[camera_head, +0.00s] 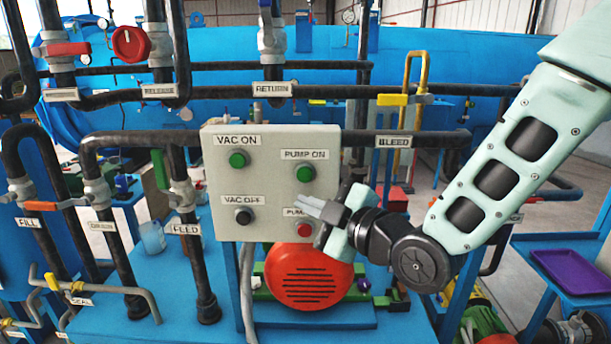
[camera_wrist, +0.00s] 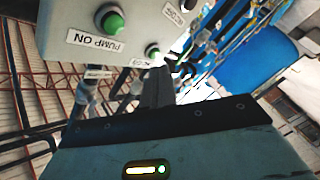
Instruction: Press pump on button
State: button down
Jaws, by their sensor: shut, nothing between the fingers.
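The pump on button (camera_head: 305,174) is a green round button at the upper right of a light grey control box (camera_head: 225,185), under a label PUMP ON. In the wrist view the green pump on button (camera_wrist: 111,19) shows at the upper left beside its label. My gripper (camera_head: 310,209) is shut and empty, in front of the lower right of the box. Its tips are below the pump on button and overlap the label of the red button (camera_head: 304,230) in the picture. I cannot tell whether the tips touch the box. The wrist view does not clearly show the fingertips.
A green VAC ON button (camera_head: 237,160) and a black VAC OFF button (camera_head: 243,216) sit on the box's left side. Black pipes (camera_head: 430,139) run behind it. A red-orange round motor cover (camera_head: 308,280) is below. A yellow bent handle (camera_head: 408,85) stands to the right.

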aim_at(305, 175)
jog(key=shift+w+d+p, duration=0.1)
jog(key=shift+w+p, duration=0.7)
jog(key=shift+w, duration=3.3)
jog(key=shift+w, duration=0.15)
jog(key=shift+w+b, duration=0.25)
jog(key=shift+b, duration=0.05)
